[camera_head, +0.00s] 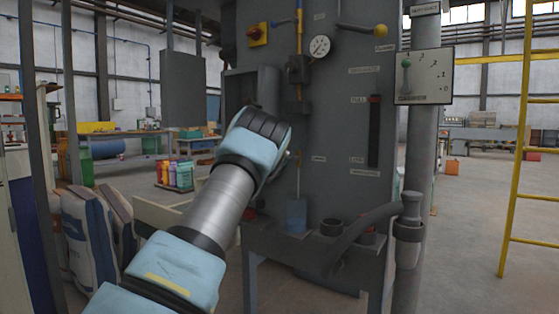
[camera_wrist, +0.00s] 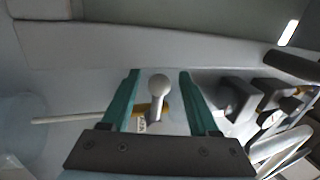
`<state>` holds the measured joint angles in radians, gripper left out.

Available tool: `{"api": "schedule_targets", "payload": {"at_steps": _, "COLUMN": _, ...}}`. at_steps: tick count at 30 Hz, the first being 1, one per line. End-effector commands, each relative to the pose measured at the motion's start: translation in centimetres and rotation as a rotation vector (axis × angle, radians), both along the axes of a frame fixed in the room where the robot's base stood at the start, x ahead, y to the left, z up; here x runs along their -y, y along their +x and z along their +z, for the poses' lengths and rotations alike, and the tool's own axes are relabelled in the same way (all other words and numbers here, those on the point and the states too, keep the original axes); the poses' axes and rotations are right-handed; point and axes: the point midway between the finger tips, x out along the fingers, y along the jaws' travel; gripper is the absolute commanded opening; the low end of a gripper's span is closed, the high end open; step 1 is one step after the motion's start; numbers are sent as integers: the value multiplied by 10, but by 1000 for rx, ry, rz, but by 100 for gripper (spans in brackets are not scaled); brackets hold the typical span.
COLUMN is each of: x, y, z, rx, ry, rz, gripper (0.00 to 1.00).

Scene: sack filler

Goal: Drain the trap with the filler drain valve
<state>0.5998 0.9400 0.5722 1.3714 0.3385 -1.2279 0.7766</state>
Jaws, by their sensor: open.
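In the wrist view my gripper (camera_wrist: 159,76) is open, with its two teal fingers apart. A pale round knob on a short stem (camera_wrist: 159,84) stands between the fingers, with a gap on both sides. A brass-coloured part (camera_wrist: 125,113) lies behind the stem, and a small label shows beside it. I cannot tell for certain whether this is the drain valve. In the head view my arm reaches to the grey filler cabinet (camera_head: 340,130); its hand hides the fingertips and whatever is at them. A blue cup (camera_head: 296,214) stands below, on the filler's ledge.
A gauge (camera_head: 320,46), a yellow-knobbed lever (camera_head: 360,29) and a green-knobbed lever plate (camera_head: 425,75) are on the filler. A grey pipe (camera_head: 365,225) curves at its lower right. Filled sacks (camera_head: 88,230) stand at left. A yellow ladder (camera_head: 518,150) stands right; open floor lies before it.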

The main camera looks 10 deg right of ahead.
Motion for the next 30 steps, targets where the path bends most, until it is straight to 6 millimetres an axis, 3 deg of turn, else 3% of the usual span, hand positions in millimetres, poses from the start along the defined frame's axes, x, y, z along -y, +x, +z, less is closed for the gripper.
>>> {"api": "schedule_targets", "payload": {"at_steps": 5, "x": -8, "y": -7, "z": -4, "rx": -1, "ry": 0, "rz": 2, "gripper": 61}}
{"api": "schedule_targets", "payload": {"at_steps": 19, "x": -65, "y": -63, "z": -30, "rx": -1, "ry": 0, "rz": 3, "gripper": 61}}
{"api": "schedule_targets", "payload": {"at_steps": 30, "x": -73, "y": -72, "z": -34, "rx": 1, "ry": 1, "rz": 0, "gripper": 61}}
